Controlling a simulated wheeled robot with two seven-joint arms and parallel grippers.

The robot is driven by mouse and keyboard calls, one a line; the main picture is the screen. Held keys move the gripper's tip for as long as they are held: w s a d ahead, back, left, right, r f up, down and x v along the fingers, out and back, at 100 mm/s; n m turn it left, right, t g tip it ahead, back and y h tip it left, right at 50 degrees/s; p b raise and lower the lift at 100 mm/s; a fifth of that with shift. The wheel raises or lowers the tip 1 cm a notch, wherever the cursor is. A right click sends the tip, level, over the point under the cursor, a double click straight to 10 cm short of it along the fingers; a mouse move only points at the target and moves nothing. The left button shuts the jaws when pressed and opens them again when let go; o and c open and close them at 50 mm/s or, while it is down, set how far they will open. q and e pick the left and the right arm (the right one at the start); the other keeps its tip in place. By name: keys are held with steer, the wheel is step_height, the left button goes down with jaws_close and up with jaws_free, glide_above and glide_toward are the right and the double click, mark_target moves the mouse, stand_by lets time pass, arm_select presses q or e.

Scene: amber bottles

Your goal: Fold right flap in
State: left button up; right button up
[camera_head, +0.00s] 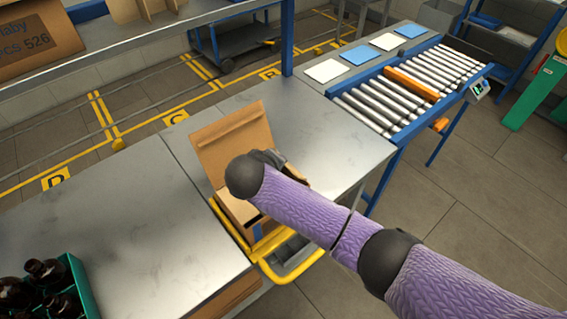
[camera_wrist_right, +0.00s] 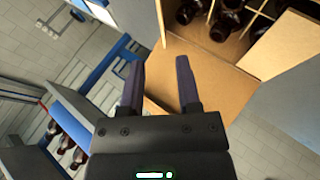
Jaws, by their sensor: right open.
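An open cardboard box (camera_head: 237,208) stands at the table's front edge, with its tall back flap (camera_head: 235,145) upright. My right arm covers much of it, and my right gripper (camera_head: 278,160) is over its right side. In the right wrist view the gripper (camera_wrist_right: 162,75) is open. A cardboard flap (camera_wrist_right: 215,75) spreads outward from the box rim, behind and beside the fingers; contact cannot be told. Dark bottles (camera_wrist_right: 225,25) stand between cardboard dividers in the box. Another flap (camera_wrist_right: 285,45) shows at the right. My left gripper is out of view.
A yellow rail frame (camera_head: 285,275) borders the box at the front. A green crate of amber bottles (camera_head: 85,285) is at the lower left. The grey tabletop (camera_head: 120,235) is clear left of the box. A roller conveyor (camera_head: 400,95) stands at the back right.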

mark_target(288, 165)
steer(key=b+x, duration=0.3)
steer(key=x, duration=0.5)
steer(key=shift+s+a+f+b, duration=0.1)
steer(key=shift+s+f+b, duration=0.1)
steer(key=shift+b, duration=0.2)
steer(key=shift+w+f, duration=0.2)
steer(key=shift+w, duration=0.25)
steer(key=shift+c, duration=0.2)
jaws_close()
